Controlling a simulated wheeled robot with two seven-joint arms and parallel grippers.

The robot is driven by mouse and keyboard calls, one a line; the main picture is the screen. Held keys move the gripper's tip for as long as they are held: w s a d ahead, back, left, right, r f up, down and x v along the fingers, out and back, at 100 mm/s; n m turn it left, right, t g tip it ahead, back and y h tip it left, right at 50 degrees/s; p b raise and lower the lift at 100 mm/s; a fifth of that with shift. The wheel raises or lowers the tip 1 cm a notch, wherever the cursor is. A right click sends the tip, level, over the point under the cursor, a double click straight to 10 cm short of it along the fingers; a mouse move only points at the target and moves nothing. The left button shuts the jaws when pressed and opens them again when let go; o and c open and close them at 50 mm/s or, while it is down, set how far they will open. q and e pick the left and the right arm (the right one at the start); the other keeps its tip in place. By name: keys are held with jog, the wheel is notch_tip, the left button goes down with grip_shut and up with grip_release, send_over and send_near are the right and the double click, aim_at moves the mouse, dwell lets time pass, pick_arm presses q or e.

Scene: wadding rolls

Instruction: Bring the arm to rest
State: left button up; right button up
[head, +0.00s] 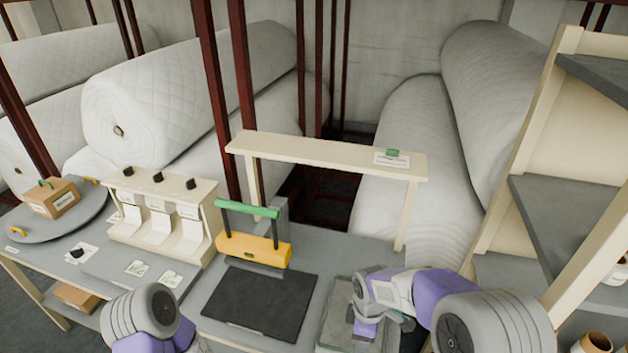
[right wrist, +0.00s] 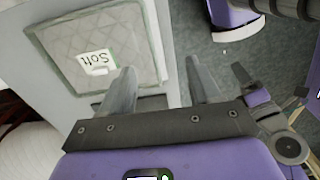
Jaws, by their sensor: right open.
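My right arm comes in from the right in the head view, with its gripper (head: 372,325) low over the right part of the bench (head: 385,250). In the right wrist view the right gripper (right wrist: 163,88) is open, with nothing between its two fingers. A grey-green quilted pad in a frame (right wrist: 85,55) lies by the fingers, with a white card reading "Soft" (right wrist: 96,62) on it. The pad (head: 338,318) is partly hidden by my arm in the head view. Only a rounded link of my left arm shows at the bottom left; its gripper is out of view.
A yellow press with a green handle (head: 252,245) stands behind a dark mat (head: 258,303). A cream dispenser (head: 160,215), a round turntable (head: 85,222) with a small box (head: 52,198), and a raised shelf (head: 325,157) stand around. Tall shelving (head: 535,160) closes the right.

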jog(key=s+f+m+y, duration=0.1)
jog(key=s+f+m, duration=0.15)
jog(key=f, duration=0.35)
jog(key=s+f+m+y, duration=0.1)
jog(key=s+f+m, duration=0.1)
jog(key=f+m, duration=0.3)
jog(key=s+a+f+m+y, duration=0.2)
jog(key=s+f+m, duration=0.8)
jog(key=s, duration=0.2)
pick_arm(q)
notch_tip(320, 180, down, 8)
jog(key=b, duration=0.8)
jog(key=shift+f+b, duration=0.25)
jog(key=shift+b, duration=0.05)
pick_arm(e)
notch_tip(320, 180, down, 8)
jog(key=w, duration=0.1)
jog(key=shift+a+t, duration=0.15)
jog(key=shift+t, duration=0.15)
